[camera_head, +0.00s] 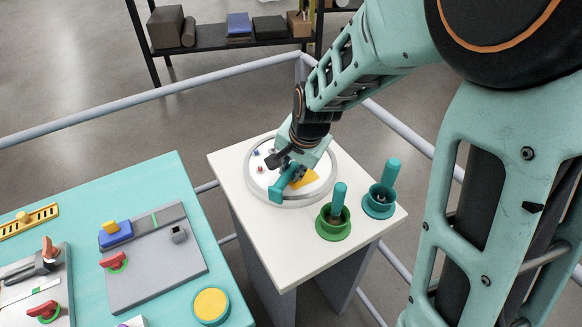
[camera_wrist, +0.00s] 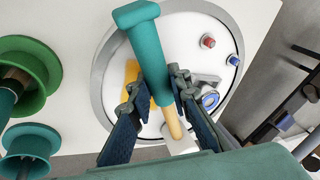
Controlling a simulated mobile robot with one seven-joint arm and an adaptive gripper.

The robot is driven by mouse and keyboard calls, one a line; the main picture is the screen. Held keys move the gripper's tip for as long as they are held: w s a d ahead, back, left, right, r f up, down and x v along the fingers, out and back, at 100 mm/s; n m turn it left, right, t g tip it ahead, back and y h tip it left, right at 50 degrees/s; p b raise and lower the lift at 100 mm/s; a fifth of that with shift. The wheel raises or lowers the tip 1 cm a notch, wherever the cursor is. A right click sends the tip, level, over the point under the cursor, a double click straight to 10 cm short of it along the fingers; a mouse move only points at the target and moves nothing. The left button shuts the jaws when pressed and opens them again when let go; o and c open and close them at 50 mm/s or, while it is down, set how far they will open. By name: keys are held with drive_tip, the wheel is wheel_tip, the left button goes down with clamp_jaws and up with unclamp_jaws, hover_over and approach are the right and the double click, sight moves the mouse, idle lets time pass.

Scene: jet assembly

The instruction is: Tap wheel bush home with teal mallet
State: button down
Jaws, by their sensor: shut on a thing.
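My gripper (camera_head: 291,167) is over the round white tray on the white stand. It is shut on the teal mallet (camera_head: 283,186), around its handle. In the wrist view the mallet (camera_wrist: 148,50) runs between the two fingers (camera_wrist: 158,88), its block head at the top and a wooden handle end below. A grey part with a blue ring (camera_wrist: 210,100) lies beside the right finger. A red-topped piece (camera_wrist: 208,41) and a blue-topped piece (camera_wrist: 233,60) stand near the tray's rim. I cannot tell which of these is the wheel bush.
A yellow piece (camera_head: 304,179) lies on the round tray (camera_head: 249,178). A green holder (camera_head: 333,228) and a teal holder (camera_head: 379,206), each with a handle sticking up, stand to the right. A teal table (camera_head: 165,178) with fixtures is at left. Grey rails surround the stand.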

drive_tip(key=shift+r+p, duration=1.9)
drive_tip(key=shift+r, duration=0.15)
